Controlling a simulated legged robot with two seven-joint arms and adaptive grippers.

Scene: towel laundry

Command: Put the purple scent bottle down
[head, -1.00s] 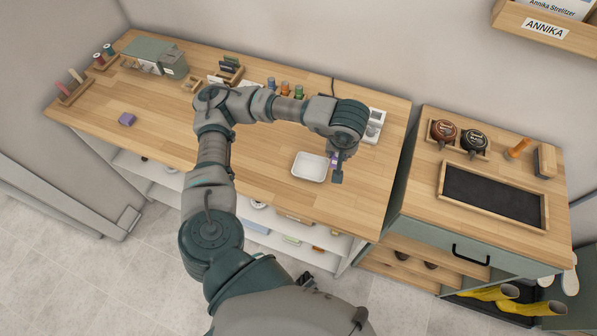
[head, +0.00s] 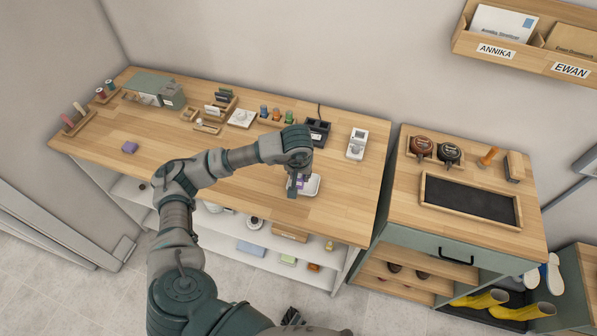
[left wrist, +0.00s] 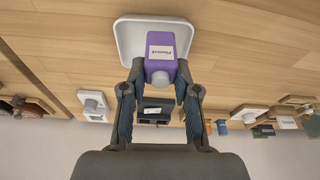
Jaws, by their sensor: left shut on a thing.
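My left gripper (head: 294,190) is shut on the purple scent bottle (head: 299,183). The left wrist view shows the bottle (left wrist: 162,52) with its white label between the two fingers (left wrist: 160,95). The bottle is over the small white tray (head: 314,186), which also shows behind it in the left wrist view (left wrist: 127,42). I cannot tell whether the bottle touches the tray. My wrist and fingers hide part of the bottle and the tray's left part in the head view.
A black device (head: 318,132) and a white device (head: 357,144) stand behind the tray. Small coloured bottles in a rack (head: 276,117) stand at the back. A purple block (head: 130,147) lies far left. The wooden tabletop (head: 345,205) is clear right of the tray.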

